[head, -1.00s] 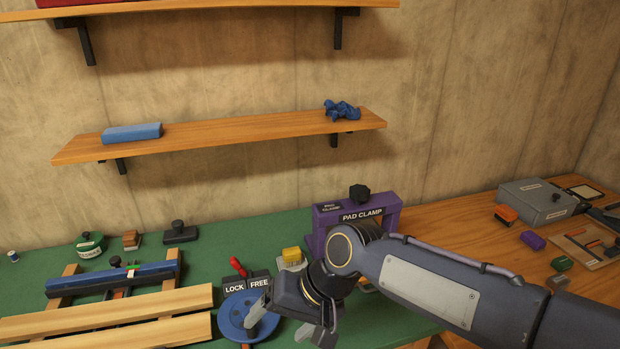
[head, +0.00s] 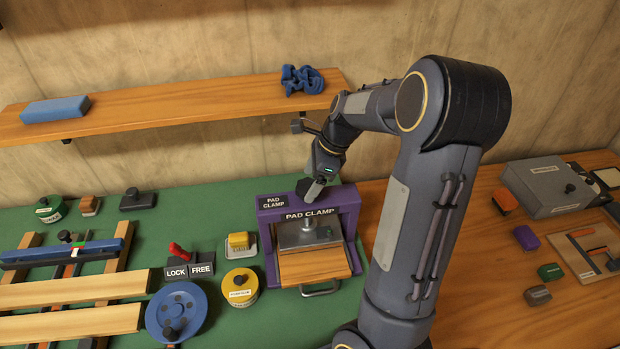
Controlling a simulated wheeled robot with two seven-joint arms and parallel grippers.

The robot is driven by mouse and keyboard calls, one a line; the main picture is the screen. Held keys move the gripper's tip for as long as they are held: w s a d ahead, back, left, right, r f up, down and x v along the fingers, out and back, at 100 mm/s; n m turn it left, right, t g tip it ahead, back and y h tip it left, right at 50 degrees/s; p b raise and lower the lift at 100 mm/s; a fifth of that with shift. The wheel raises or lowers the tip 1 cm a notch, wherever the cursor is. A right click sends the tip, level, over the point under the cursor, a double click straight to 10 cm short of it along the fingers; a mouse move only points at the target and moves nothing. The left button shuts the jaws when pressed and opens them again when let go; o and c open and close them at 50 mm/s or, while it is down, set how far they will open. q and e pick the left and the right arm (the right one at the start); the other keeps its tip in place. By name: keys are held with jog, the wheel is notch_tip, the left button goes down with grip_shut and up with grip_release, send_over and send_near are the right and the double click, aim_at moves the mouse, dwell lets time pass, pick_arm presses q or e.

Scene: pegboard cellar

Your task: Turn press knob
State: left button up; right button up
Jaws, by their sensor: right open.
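The purple pad clamp press (head: 268,240) stands on the green mat, with a metal pad plate under its top bar and a wooden drawer board with a handle below. Its black press knob (head: 305,187) sits on top of the bar. My right gripper (head: 314,188) points down at the knob from above, its fingers beside or around it; the open fingers partly hide the knob, and I cannot tell whether they touch it. My left gripper is not in view.
A blue handwheel (head: 180,312), a LOCK/FREE switch with a red lever (head: 178,251) and a yellow round tin (head: 239,286) stand left of the press. A shelf (head: 180,119) hangs behind. A grey box (head: 548,186) stands at the right.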

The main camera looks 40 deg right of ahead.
jog(key=shift+a+f, duration=0.15)
jog(key=shift+f, duration=0.4)
jog(key=shift+c, duration=0.2)
jog(key=c, duration=1)
jog(key=shift+o, duration=0.2)
